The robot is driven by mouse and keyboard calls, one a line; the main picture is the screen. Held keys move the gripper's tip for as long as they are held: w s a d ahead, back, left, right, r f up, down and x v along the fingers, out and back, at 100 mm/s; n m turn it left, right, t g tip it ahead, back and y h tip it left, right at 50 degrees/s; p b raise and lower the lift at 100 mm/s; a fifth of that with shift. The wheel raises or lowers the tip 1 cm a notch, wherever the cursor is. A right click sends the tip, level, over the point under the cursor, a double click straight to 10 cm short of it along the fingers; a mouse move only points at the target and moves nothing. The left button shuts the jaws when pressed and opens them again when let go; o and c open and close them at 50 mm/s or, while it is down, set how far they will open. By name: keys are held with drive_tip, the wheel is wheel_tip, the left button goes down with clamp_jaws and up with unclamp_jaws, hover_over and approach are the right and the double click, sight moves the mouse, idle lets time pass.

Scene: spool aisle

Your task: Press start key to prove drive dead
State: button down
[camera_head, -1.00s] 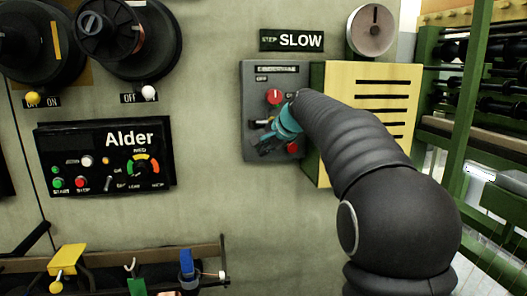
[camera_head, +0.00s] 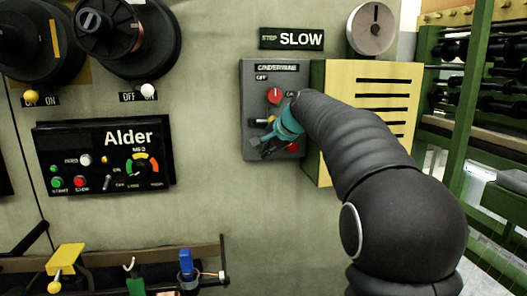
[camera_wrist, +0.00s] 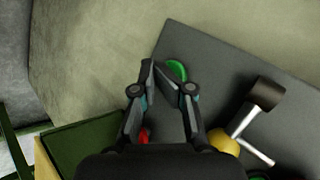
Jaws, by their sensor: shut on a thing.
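The grey switch box (camera_head: 249,85) hangs on the wall with a red knob (camera_head: 275,96) near its top. My gripper (camera_head: 262,144) is in front of its lower part and hides some of its controls. In the wrist view, my gripper (camera_wrist: 160,74) has its fingertips close together at a green button (camera_wrist: 176,70), which is partly hidden by the right finger. The fingers look shut on the button, but how they touch it is hard to see. Another green button, labelled START (camera_head: 57,183), is on the black Alder panel (camera_head: 90,138), apart from my gripper.
A yellow slotted box (camera_head: 388,80) stands just right of the switch box. A red button (camera_wrist: 145,136), a yellow knob (camera_wrist: 223,142) and a black-ended lever (camera_wrist: 262,98) lie close around the fingers. A tool rail (camera_head: 110,263) is low at left. The wall between is bare.

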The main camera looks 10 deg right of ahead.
drive_tip(key=shift+s+b, duration=1.3)
drive_tip(key=shift+s, duration=1.65)
drive_tip(key=s+d+f+n+g+h, duration=0.1)
drive_tip(key=s+f+n+g+h, duration=0.3)
drive_tip(key=s+f, duration=0.6)
drive_tip(key=s+f+n, duration=0.3)
drive_tip(key=s+f, duration=0.3)
drive_tip(key=s, duration=0.7)
drive_tip(key=s+a+f+n, duration=0.1)
drive_tip(key=s+f+n, duration=0.3)
drive_tip(key=s, duration=1)
drive_tip(key=shift+s+a+f+t, duration=0.2)
drive_tip(key=shift+s+f+t, duration=0.1)
drive_tip(key=shift+f, duration=0.65)
